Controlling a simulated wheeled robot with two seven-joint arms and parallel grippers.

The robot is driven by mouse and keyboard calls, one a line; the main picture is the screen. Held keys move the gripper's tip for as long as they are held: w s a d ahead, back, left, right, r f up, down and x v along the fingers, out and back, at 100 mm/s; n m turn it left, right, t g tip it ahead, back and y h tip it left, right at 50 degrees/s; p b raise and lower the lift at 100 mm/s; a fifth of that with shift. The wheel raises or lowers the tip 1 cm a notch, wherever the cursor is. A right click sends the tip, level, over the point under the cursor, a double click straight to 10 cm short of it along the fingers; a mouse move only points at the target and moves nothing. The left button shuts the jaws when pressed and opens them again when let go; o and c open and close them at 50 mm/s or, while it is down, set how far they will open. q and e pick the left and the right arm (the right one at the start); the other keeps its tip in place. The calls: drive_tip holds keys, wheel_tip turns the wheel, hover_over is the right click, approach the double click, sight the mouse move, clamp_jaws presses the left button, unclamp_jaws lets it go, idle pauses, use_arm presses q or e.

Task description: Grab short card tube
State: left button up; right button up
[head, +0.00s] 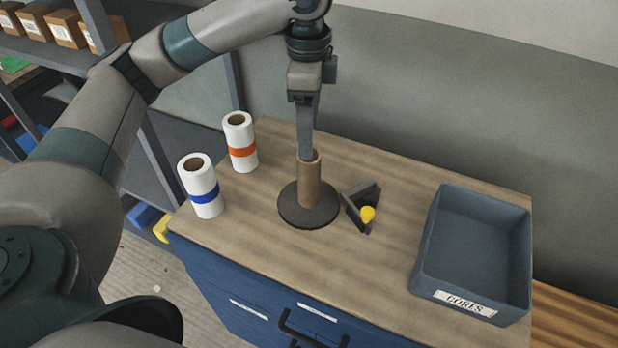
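A short brown card tube (309,182) stands upright on a dark round base (290,213) on the wooden cabinet top. My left gripper (307,148) points straight down at the tube's upper end. Its visible finger overlaps the tube's rim in the head view. The fingers line up one behind the other, so the gap between them is hidden. I cannot tell whether they touch or hold the tube. My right gripper is not in view.
Two white rolls, one with an orange band (242,152) and one with a blue band (205,198), stand to the left. A dark angled bracket with a yellow knob (368,214) sits right of the base. A grey bin labelled CORES (424,252) stands at the right.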

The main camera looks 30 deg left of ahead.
sight(309, 174)
use_arm(q)
wheel_tip(309, 174, down, 12)
drive_tip(key=shift+p, duration=1.2)
drive_tip(key=shift+w+f+p, duration=0.15)
drive_tip(key=shift+f+p, duration=0.25)
drive_tip(key=shift+f, duration=0.1)
drive_tip(key=f+p, duration=0.1)
drive_tip(key=f, duration=0.2)
drive_tip(key=shift+w+f, duration=0.1)
drive_tip(key=shift+w, duration=0.1)
drive_tip(key=shift+f, duration=0.5)
drive_tip(key=c, duration=1.1)
